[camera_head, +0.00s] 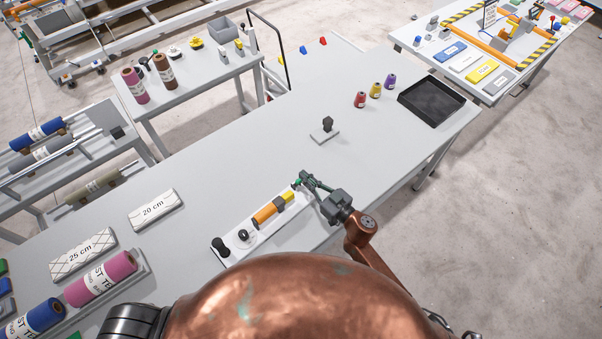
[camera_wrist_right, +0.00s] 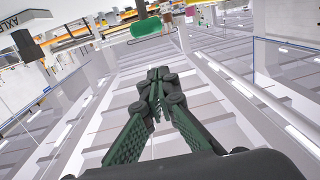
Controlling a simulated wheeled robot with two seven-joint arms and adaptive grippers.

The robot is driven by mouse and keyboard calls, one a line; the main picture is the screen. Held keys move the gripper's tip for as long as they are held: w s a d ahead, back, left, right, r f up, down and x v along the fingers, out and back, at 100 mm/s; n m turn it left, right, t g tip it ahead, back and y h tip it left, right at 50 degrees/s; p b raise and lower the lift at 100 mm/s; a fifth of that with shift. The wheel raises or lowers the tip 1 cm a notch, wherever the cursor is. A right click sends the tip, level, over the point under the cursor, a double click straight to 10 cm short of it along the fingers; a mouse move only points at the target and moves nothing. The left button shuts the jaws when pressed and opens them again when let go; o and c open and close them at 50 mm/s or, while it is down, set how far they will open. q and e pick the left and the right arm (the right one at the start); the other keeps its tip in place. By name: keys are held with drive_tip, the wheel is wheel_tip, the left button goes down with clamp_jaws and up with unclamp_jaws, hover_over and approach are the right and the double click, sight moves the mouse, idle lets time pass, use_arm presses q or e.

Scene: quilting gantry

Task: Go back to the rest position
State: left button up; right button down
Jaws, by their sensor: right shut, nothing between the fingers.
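My right gripper (camera_head: 305,181) is over the table beside the upper right end of a white tray (camera_head: 262,243). Its fingers are together with nothing between them, and they also show shut in the right wrist view (camera_wrist_right: 157,82). The tray holds an orange cylinder (camera_head: 268,212), a yellow piece (camera_head: 288,196) and black parts. A small green piece (camera_head: 296,183) shows close to the fingertips; I cannot tell whether they touch. A green rounded thing (camera_wrist_right: 153,28) lies beyond the fingertips in the wrist view. My left gripper is out of view.
The long grey table (camera_head: 370,140) holds a black-knobbed block (camera_head: 325,130), small spools (camera_head: 376,90), a black tray (camera_head: 432,101), two labelled quilted blocks (camera_head: 155,209) and large pink (camera_head: 101,279) and blue rolls. The table's right half has free room.

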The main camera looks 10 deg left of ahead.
drive_tip(key=s+d+f+m+h, duration=0.1)
drive_tip(key=s+d+m+h, duration=0.2)
drive_tip(key=d, duration=0.7)
drive_tip(key=s+d+f+m+t+h, duration=0.1)
drive_tip(key=d+m+h, duration=0.2)
drive_tip(key=d+h, duration=0.55)
drive_tip(key=s+d+f+m+h, duration=0.2)
drive_tip(key=d+m, duration=0.1)
drive_tip(key=d, duration=1)
drive_tip(key=s+d+f+g, duration=0.2)
drive_tip(key=s+d+g, duration=0.1)
drive_tip(key=s, duration=0.5)
drive_tip(key=s+d+f+g, duration=0.2)
drive_tip(key=s+d+g, duration=0.1)
drive_tip(key=s, duration=0.6)
drive_tip(key=s+d+f+g, duration=0.3)
drive_tip(key=s, duration=0.5)
wheel_tip(320, 180, down, 32)
drive_tip(key=s+a+g+b, duration=0.1)
drive_tip(key=b, duration=0.3)
drive_tip(key=s+f+g+b, duration=0.1)
drive_tip(key=s+f+b, duration=0.2)
drive_tip(key=s+f, duration=1.7)
wheel_tip(320, 180, down, 2)
drive_tip(key=shift+s+a+f+n+g, duration=0.15)
drive_tip(key=shift+s+n+g, duration=0.05)
drive_tip(key=shift+n+g, duration=0.1)
